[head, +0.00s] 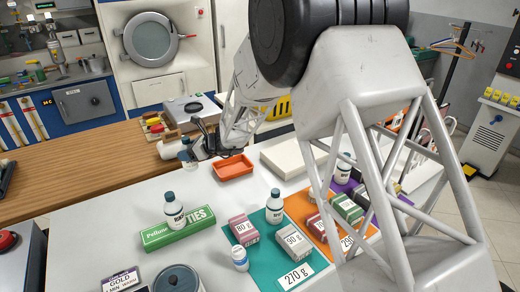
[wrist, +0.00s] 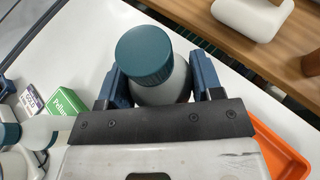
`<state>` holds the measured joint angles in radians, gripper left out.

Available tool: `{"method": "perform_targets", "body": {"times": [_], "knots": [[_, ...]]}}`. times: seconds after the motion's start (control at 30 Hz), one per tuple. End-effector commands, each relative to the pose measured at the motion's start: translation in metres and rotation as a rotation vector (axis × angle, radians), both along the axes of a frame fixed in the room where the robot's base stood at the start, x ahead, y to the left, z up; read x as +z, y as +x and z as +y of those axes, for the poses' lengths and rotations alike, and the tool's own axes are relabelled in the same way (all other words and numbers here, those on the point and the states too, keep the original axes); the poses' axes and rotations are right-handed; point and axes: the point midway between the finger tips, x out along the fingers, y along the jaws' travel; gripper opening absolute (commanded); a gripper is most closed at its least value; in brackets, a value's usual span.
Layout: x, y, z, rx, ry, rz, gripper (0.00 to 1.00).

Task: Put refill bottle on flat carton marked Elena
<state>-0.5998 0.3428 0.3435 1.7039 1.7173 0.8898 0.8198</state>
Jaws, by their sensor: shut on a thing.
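My gripper (head: 200,147) is shut on a pale bottle with a teal cap, held upright above the back edge of the white table. In the wrist view the bottle (wrist: 176,92) sits between the two blue-grey fingers of my gripper (wrist: 153,88). In the head view the bottle (head: 187,158) shows only in part beside the fingers. A flat white carton (head: 292,155) lies on the table to the right, partly behind my arm. I can read no name Elena on any carton.
An orange tray (head: 234,169) lies just right of my gripper. A teal mat (head: 262,259) holds bottles and boxes labelled 80 g and 90 g. An orange mat (head: 301,207) with boxes is partly hidden by my arm. A wooden counter (head: 88,168) runs behind.

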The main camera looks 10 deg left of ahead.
Motion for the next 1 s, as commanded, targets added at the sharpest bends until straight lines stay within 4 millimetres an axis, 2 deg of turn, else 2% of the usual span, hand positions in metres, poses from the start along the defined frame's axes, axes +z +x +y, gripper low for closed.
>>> {"method": "perform_targets", "body": {"times": [0.17, 0.37, 0.57, 1.0], "knots": [[0.001, 0.006, -0.009, -0.009, 0.0, -0.001, 0.28], [0.001, 0.022, -0.038, -0.04, 0.0, -0.001, 0.28], [0.0, 0.046, -0.085, -0.087, -0.001, -0.001, 0.28], [0.0, 0.093, -0.205, -0.204, -0.001, 0.0, 0.28]]}}
